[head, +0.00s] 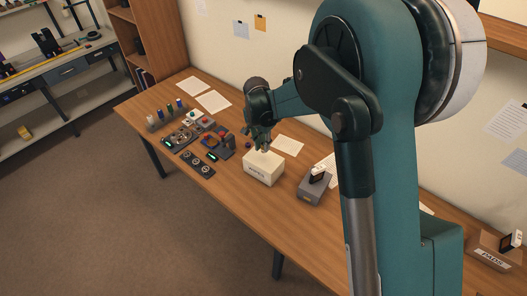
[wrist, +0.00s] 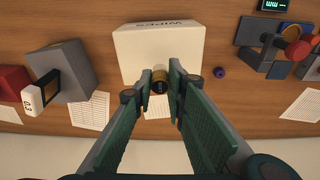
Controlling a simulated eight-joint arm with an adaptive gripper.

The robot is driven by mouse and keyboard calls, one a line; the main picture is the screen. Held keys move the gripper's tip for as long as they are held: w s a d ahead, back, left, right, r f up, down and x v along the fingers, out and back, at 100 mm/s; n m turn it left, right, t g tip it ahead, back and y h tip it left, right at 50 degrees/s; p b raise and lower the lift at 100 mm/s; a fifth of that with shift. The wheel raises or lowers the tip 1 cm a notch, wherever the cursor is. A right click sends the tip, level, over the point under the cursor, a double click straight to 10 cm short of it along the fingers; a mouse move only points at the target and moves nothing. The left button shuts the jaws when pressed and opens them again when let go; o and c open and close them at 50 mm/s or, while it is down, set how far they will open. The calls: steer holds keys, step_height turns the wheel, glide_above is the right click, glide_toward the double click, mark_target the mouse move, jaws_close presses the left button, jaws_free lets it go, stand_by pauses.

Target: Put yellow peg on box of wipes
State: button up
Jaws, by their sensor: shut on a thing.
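The box of wipes (head: 262,171) is a white box on the wooden table, lettered WIPES in the wrist view (wrist: 158,42). My gripper (head: 262,147) is over the box's far edge in the head view. In the wrist view my gripper (wrist: 160,76) is shut on the yellow peg (wrist: 160,76), a short cylinder with a dark end facing the camera. The peg overlaps the edge of the box top there. I cannot tell whether it touches the box. In the head view the peg is too small to make out.
A grey block with a white-faced card (head: 314,189) stands right of the box. A small purple piece (wrist: 220,72) lies beside it. A stand with coloured pegs (head: 167,115) and several dark devices (head: 196,163) are to the left. Paper sheets lie behind.

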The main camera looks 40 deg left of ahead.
mark_target(263, 152)
steer(key=shift+f, duration=0.25)
steer(key=shift+f, duration=1.8)
steer(key=shift+f, duration=0.2)
steer(key=o, duration=0.8)
steer(key=shift+r, duration=0.15)
steer(key=shift+s+r, duration=0.25)
steer(key=shift+r, duration=1.75)
steer(key=shift+s+r, duration=0.25)
steer(key=shift+r, duration=1.8)
steer(key=shift+s+r, duration=0.25)
steer(key=shift+r, duration=1.75)
